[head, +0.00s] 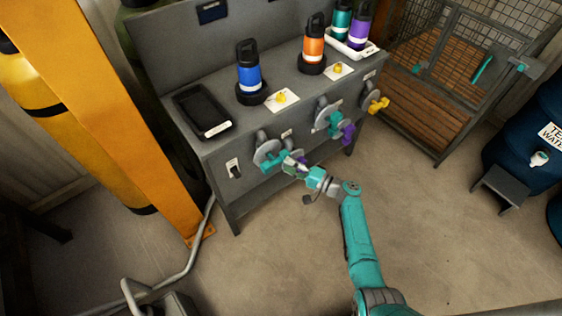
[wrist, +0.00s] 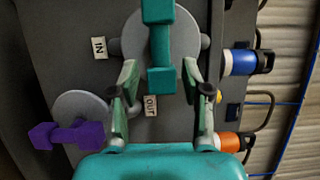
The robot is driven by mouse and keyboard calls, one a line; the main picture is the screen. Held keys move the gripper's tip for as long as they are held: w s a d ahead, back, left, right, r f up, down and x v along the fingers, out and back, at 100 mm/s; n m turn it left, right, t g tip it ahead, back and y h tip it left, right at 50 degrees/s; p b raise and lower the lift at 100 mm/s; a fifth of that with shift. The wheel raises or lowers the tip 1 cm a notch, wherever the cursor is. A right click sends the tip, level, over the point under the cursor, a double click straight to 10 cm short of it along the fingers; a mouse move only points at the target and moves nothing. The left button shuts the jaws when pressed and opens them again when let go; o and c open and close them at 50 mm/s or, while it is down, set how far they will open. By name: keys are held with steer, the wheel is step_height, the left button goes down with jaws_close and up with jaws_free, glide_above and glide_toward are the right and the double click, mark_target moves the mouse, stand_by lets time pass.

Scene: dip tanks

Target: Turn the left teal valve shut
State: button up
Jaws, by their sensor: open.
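The left teal valve (head: 266,158) sits on a round grey plate on the front of the grey bench. My gripper (head: 296,167) is at the handle's right in the head view. In the wrist view my gripper (wrist: 160,70) is open, with one finger on each side of the handle's near end. Gaps show between both fingers and the handle. My gripper partly hides the valve's surroundings in the head view.
A purple valve (wrist: 66,135) is close by, lower left in the wrist view. A second teal valve (head: 329,120), another purple valve (head: 348,132) and a yellow valve (head: 376,104) are farther right. A blue bottle (head: 248,75) and an orange bottle (head: 313,48) stand on the bench.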

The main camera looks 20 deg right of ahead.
steer(key=v, duration=0.6)
steer(key=shift+s+d, duration=0.15)
steer(key=shift+s, duration=0.05)
steer(key=shift+f, duration=0.1)
